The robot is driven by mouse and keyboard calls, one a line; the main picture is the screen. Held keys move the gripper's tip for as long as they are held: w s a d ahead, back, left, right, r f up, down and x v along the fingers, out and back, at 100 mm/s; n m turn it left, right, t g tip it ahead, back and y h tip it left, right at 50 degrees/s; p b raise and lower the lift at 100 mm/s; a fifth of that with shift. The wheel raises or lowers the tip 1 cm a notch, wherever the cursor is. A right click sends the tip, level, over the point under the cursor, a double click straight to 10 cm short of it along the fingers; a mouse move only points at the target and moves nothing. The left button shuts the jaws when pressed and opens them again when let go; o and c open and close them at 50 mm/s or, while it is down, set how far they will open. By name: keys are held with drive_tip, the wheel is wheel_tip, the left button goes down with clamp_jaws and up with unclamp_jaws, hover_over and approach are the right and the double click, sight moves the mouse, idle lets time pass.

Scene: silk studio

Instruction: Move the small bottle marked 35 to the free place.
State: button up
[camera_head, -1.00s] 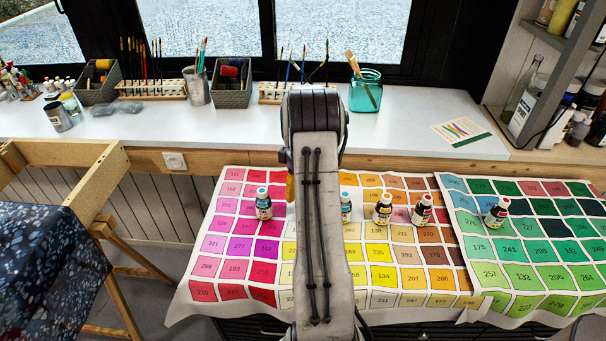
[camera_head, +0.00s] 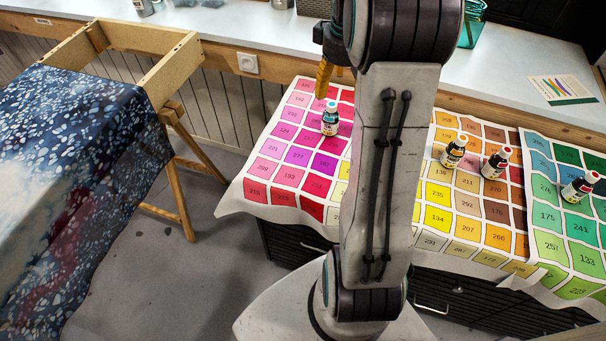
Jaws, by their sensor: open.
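One bottle with a teal-marked white cap (camera_head: 330,118) stands alone on the pink part at the left. Another red-capped bottle (camera_head: 580,187) is on the green chart. The label numbers are too small to read, so I cannot tell which is 35. My gripper (camera_head: 324,78) is partly visible, its yellowish finger above and behind the teal-marked bottle, apart from it. My arm hides the chart's middle.
The numbered colour chart (camera_head: 284,197) covers a dark drawer cabinet (camera_head: 291,243). A white counter (camera_head: 287,56) runs behind, with a teal glass jar (camera_head: 472,30). A wooden frame (camera_head: 166,68) with dark speckled fabric (camera_head: 75,150) stands at the left. Grey floor lies between.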

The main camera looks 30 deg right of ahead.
drive_tip(key=s+a+r+t, duration=0.1)
drive_tip(key=s+a+r, duration=0.1)
drive_tip(key=s+a, duration=0.35)
drive_tip(key=s+a+r, duration=0.1)
drive_tip(key=s+a, duration=0.1)
drive_tip(key=a, duration=0.7)
drive_tip(key=s+a+f+t, duration=0.1)
drive_tip(key=s+a+f, duration=0.1)
drive_tip(key=s+a, duration=0.5)
drive_tip(key=s, duration=0.3)
drive_tip(key=shift+s+f+n+t+y, duration=0.15)
drive_tip(key=shift+f+n+t+y, duration=0.15)
drive_tip(key=shift+n, duration=0.1)
drive_tip(key=shift+d+r+p, duration=0.15)
drive_tip(key=shift+r+p, duration=0.25)
drive_tip(key=shift+r, duration=0.15)
